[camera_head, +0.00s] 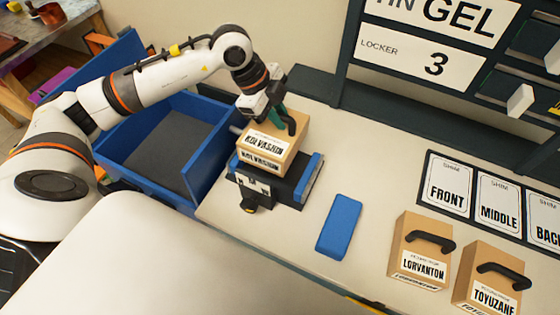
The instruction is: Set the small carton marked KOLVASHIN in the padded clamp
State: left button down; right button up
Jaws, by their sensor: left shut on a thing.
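The small carton marked KOLVASHIN (262,158) is at the padded clamp (297,190), over the space between its jaws. The clamp is dark with blue pads, and one blue pad (310,178) shows to the right of the carton. I cannot tell whether the carton rests on the clamp or hangs just above it. My left gripper (285,122) comes from above and is shut on the carton's dark handle. My right gripper is not in view.
A blue pad block (339,226) lies on the bench right of the clamp. Cartons marked LORVANTON (420,246) and TOYUZANE (487,275) stand further right, below the shim cards FRONT (447,188) and MIDDLE (498,203). A blue open drawer (160,150) is at left.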

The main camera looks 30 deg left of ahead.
aim_at(274, 129)
pick_arm(q)
notch_tip(274, 129, down, 6)
jog(key=shift+s+r+p, duration=0.15)
jog(key=shift+r+p, duration=0.05)
jog(key=shift+p, duration=0.4)
jog(key=shift+f, duration=0.65)
notch_tip(274, 129, down, 3)
jog(key=shift+f+p, duration=0.15)
jog(key=shift+p, duration=0.25)
jog(key=c, duration=1.4)
grip_release()
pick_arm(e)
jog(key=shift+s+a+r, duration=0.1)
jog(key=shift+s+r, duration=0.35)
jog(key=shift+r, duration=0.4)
pick_arm(q)
jog(key=b+v, duration=0.2)
jog(key=v, duration=1)
jog(key=shift+b, duration=0.4)
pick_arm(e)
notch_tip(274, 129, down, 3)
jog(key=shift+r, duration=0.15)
